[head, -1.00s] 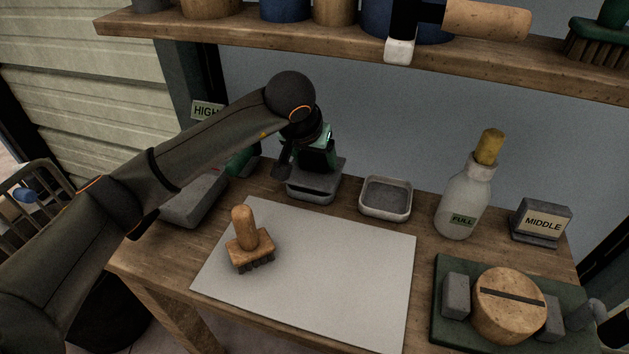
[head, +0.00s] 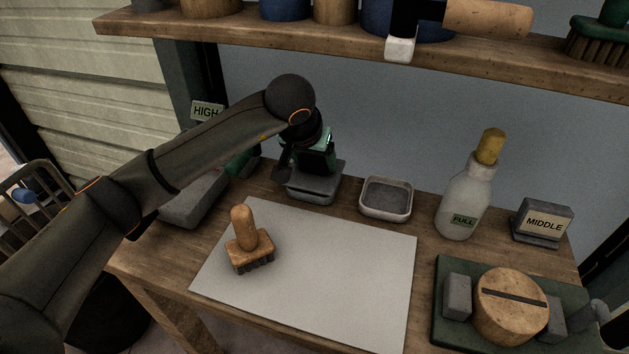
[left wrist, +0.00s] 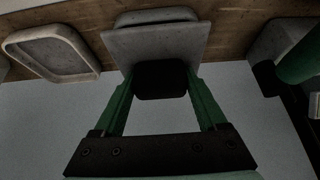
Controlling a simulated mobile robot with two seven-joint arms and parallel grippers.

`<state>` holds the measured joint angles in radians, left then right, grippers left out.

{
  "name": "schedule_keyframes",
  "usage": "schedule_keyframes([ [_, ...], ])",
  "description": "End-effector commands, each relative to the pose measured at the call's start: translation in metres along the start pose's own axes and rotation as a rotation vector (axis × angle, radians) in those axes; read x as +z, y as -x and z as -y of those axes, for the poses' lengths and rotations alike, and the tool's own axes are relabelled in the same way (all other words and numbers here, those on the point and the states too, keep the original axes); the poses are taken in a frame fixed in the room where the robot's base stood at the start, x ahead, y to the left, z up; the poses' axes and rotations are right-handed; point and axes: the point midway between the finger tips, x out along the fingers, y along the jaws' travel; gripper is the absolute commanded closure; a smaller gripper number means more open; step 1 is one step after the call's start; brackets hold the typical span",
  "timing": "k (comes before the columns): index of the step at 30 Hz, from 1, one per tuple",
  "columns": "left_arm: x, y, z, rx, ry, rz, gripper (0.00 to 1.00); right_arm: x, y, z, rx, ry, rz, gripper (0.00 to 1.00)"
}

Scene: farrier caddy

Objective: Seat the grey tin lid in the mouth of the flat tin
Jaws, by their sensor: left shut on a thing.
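The grey tin lid (left wrist: 155,42) is a flat square plate with a black knob (left wrist: 160,80). My left gripper (left wrist: 160,88) has its green fingers shut on that knob. In the head view the gripper (head: 316,158) is at the back of the bench, and the lid (head: 322,178) is below it. The flat tin (head: 312,195) is right under the lid, and its rim (left wrist: 155,17) shows beyond the lid in the left wrist view. The lid covers the tin's mouth, so I cannot tell whether it is seated. My right gripper is not in view.
An open grey dish (head: 386,212) stands just right of the tin. A white bottle (head: 456,212), a MIDDLE block (head: 543,222) and a green board (head: 448,332) are farther right. A brush (head: 247,245) stands on the pale mat (head: 340,270). A shelf (head: 300,43) hangs above.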

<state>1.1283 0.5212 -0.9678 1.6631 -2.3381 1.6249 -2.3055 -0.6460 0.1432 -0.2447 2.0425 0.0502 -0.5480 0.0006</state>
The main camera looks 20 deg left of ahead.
Motion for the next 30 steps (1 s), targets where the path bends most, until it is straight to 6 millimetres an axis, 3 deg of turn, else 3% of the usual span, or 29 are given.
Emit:
schedule_keyframes([
  [30,0.006,-0.011,0.0,0.0,0.001,-0.001,1.0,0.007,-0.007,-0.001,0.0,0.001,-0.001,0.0],
])
